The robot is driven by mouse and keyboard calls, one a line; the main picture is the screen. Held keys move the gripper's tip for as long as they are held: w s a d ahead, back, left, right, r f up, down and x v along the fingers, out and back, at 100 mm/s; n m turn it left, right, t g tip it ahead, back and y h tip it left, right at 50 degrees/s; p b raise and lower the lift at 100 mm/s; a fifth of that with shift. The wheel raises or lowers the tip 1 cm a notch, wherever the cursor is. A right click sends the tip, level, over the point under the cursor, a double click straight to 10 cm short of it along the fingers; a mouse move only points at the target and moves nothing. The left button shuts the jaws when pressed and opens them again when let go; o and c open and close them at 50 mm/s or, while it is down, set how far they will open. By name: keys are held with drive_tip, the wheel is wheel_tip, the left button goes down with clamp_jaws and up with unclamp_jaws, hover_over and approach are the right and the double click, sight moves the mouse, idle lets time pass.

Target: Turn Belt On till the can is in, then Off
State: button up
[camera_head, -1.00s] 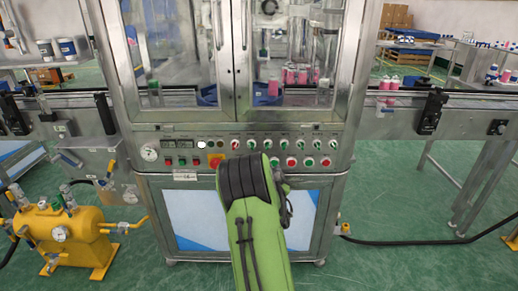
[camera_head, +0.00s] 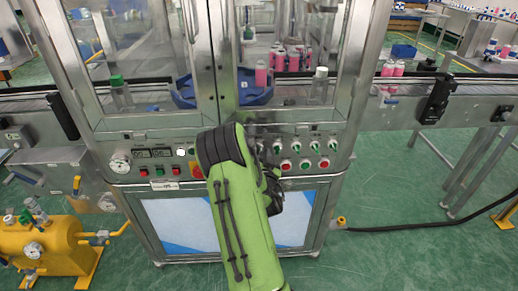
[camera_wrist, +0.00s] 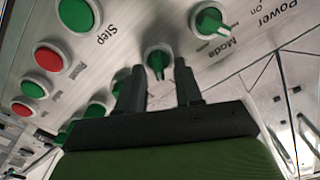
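The control panel on the machine front carries a row of green rotary knobs above red and green buttons. In the wrist view a green knob (camera_wrist: 158,62) lies just ahead of my gripper (camera_wrist: 159,72), whose two fingers are open and apart, one on each side of it. I cannot tell whether they touch it, and I cannot read its label. Pink cans (camera_head: 261,74) stand inside the glazed cabinet, and two more (camera_head: 393,68) stand on the right conveyor belt (camera_head: 405,88). A green-capped bottle (camera_head: 117,88) stands inside at left.
Other green knobs (camera_wrist: 211,21) and red buttons (camera_wrist: 47,57) sit close around the gripper. A yellow tank (camera_head: 60,250) with valves stands at lower left. A black hose (camera_head: 400,227) lies on the green floor at right.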

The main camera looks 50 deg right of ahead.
clamp_jaws()
drive_tip(key=shift+n, duration=0.4)
drive_tip(key=n+b, duration=0.1)
drive_tip(key=n, duration=0.2)
drive_tip(key=n+b, duration=0.1)
drive_tip(key=n, duration=0.7)
drive_tip(key=shift+w+a+f+b, duration=0.1)
drive_tip(key=shift+w+a+b, duration=0.2)
drive_tip(key=shift+a+b, duration=0.1)
idle(0.4)
unclamp_jaws()
